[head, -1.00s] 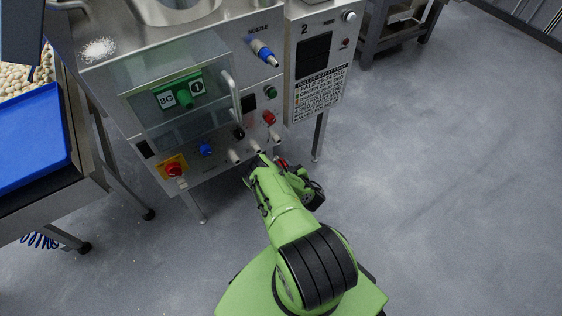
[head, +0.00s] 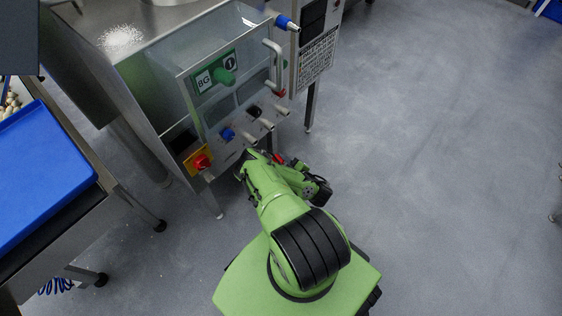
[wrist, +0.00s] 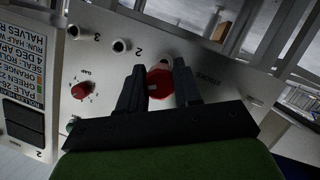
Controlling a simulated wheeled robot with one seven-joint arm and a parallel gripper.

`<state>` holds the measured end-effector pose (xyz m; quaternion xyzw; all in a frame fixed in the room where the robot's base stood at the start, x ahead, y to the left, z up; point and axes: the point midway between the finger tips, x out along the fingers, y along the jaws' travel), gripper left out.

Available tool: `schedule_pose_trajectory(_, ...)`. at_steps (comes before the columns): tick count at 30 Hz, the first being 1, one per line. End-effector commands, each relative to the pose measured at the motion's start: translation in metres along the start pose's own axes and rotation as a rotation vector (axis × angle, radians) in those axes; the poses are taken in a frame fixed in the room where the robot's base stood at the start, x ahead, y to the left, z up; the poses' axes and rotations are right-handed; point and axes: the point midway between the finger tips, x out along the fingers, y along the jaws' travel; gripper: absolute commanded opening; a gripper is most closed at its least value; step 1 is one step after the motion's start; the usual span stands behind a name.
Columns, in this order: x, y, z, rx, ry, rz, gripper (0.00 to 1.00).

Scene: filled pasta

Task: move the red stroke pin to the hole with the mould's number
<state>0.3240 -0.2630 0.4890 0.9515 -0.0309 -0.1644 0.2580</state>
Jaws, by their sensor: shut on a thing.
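The red stroke pin (wrist: 160,82) sits between the two dark fingers of my gripper (wrist: 160,86), which are shut on it. It faces a row of round sleeved holes. The hole marked 3 (wrist: 74,31) and the hole marked 2 (wrist: 121,46) are empty. The pin is beside hole 2, on the STROKE label side; I cannot tell whether it is in a hole. In the head view my gripper (head: 270,158) is low at the front panel, with a bit of red showing. The green mould plate (head: 216,76) behind the clear guard carries 8G and the number 1.
A red knob (wrist: 80,91) is on the panel in the wrist view. The head view shows a blue knob (head: 227,134), a red emergency button (head: 202,162), a guard handle (head: 275,62) and a blue tray (head: 40,180). The floor at right is open.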

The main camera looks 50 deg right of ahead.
Motion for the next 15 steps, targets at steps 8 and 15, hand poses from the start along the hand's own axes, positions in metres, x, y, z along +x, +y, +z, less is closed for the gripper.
schedule_pose_trajectory(8, 0.024, 0.000, -0.010, 0.000, 0.004, 0.001, 0.02)
schedule_pose_trajectory(15, 0.047, 0.000, -0.017, 0.001, 0.002, 0.001, 0.02)
